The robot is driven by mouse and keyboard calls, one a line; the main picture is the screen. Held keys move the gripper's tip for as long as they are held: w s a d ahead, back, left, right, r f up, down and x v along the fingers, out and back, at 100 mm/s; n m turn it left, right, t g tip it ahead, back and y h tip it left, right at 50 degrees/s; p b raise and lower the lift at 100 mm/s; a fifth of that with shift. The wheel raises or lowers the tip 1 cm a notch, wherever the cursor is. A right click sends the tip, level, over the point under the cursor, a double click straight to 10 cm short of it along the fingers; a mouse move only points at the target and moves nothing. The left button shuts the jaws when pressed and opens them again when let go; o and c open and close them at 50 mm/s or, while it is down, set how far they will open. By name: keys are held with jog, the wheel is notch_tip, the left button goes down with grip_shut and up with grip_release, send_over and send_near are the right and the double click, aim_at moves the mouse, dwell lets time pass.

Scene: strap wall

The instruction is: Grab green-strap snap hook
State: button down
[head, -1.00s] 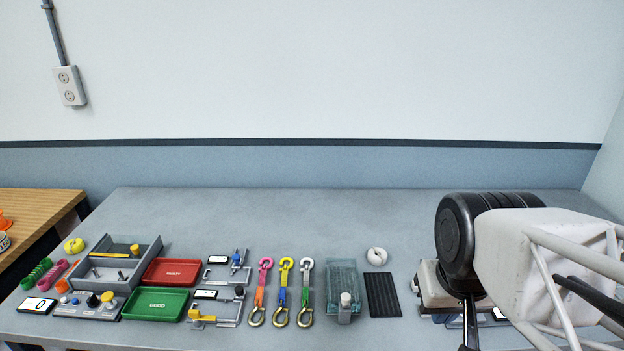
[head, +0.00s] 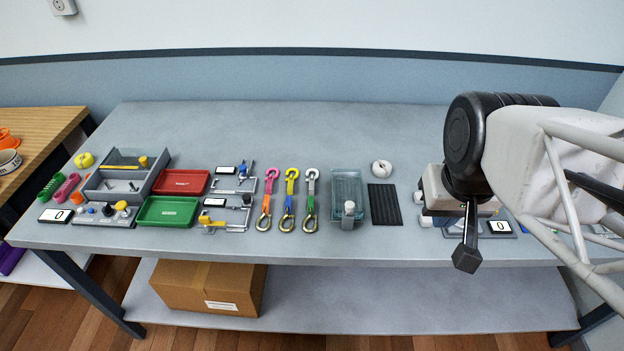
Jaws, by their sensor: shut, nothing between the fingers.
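The green strap (head: 310,204) lies on the bench as the rightmost of three short straps. It has a light grey hook (head: 311,174) at its far end and a gold-coloured hook (head: 310,225) at its near end. I cannot tell the details of either hook's gate. To its left lie a blue strap with a yellow hook (head: 292,175) and an orange strap with a pink hook (head: 271,175). My gripper (head: 467,257) points down at the right, well apart from the straps. It is shut and empty.
Right of the green strap stand a clear teal box (head: 346,187), a black ribbed mat (head: 384,204) and a white ring (head: 381,168). To the left are a red tray (head: 181,182) and a green tray (head: 167,212). The bench behind is clear. A cardboard box (head: 209,285) sits on the lower shelf.

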dwell(0.3)
jog(key=c, duration=1)
grip_release()
jog(key=w+a+f+n+t+h, duration=0.2)
jog(key=w+f+n+t+h, duration=0.4)
jog(key=w+f+n, duration=0.8)
jog(key=a+f+n+t+y, duration=0.1)
jog(key=a+f+n+y, duration=0.1)
jog(key=a+n, duration=0.4)
jog(key=a+f+n+t+y, duration=0.2)
jog(key=a+f+n, duration=0.1)
jog(key=a+n, duration=0.3)
jog(key=a+f+n+t+y, duration=0.2)
jog(key=a+n, duration=0.4)
jog(key=n, duration=0.4)
jog(key=shift+w+a+f, duration=0.1)
jog(key=shift+a+f, duration=0.1)
jog(key=shift+f, duration=0.25)
jog(key=shift+w+a+f, duration=0.1)
jog(key=shift+a+f, duration=0.1)
jog(key=shift+f, duration=0.2)
